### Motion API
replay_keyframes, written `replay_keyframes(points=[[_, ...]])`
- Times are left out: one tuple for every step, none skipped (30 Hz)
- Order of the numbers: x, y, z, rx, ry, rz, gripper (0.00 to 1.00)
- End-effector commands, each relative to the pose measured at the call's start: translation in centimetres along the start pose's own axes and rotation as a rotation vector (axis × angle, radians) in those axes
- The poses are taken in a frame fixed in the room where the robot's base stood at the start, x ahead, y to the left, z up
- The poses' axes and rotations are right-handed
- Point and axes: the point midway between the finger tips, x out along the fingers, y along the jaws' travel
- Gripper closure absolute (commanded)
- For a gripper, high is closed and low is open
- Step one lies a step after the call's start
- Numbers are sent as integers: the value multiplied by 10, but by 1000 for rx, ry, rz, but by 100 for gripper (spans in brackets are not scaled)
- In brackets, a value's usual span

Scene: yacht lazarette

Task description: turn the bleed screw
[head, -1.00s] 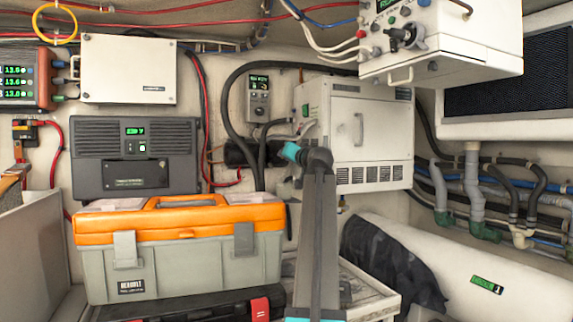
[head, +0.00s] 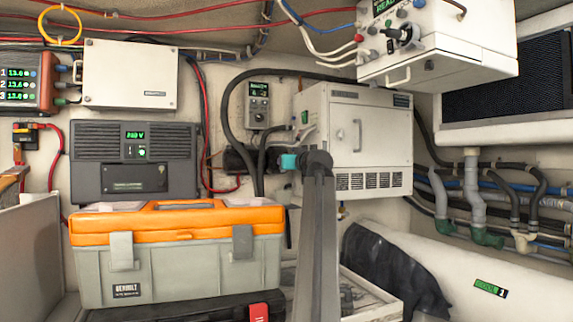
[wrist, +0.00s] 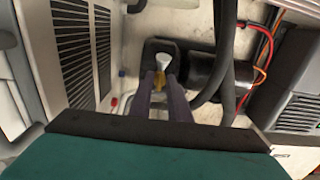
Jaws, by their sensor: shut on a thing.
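The bleed screw (wrist: 160,81) shows in the wrist view as a small yellow piece between my fingertips, with a pale, flared part just beyond it. My gripper (wrist: 163,78) is shut on it, with a dark finger on either side. A dark bracket frames the screw, and a black cylinder (wrist: 200,74) lies just to its right. The fingers hide part of the screw. In the head view the black cylinder (head: 238,158) is left of my arm's teal wrist part. My arm hides the fingertips and the screw there.
A white vented cabinet (head: 345,130) stands close behind my arm. An orange-lidded toolbox (head: 180,250) sits at front left, and a white control box (head: 440,45) hangs at upper right.

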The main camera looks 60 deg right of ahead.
Motion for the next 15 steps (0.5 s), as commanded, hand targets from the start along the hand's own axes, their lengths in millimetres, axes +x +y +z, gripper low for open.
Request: replay_keyframes(points=[[0, 1, 1, -1, -2, 2, 100], [0, 1, 1, -1, -2, 2, 100], [0, 1, 1, -1, -2, 2, 100], [0, 1, 1, -1, -2, 2, 100], [0, 1, 1, 0, -2, 2, 100], [0, 1, 1, 0, -2, 1, 100], [0, 1, 1, 0, -3, 2, 79], [0, 1, 1, 0, -2, 2, 74], [0, 1, 1, 0, -2, 1, 67], [0, 1, 1, 0, -2, 1, 65], [0, 1, 1, 0, -2, 1, 65], [0, 1, 1, 1, -2, 1, 65], [0, 0, 1, 1, -2, 1, 65], [0, 0, 1, 1, -1, 1, 65], [0, 0, 1, 1, -1, 0, 65]])
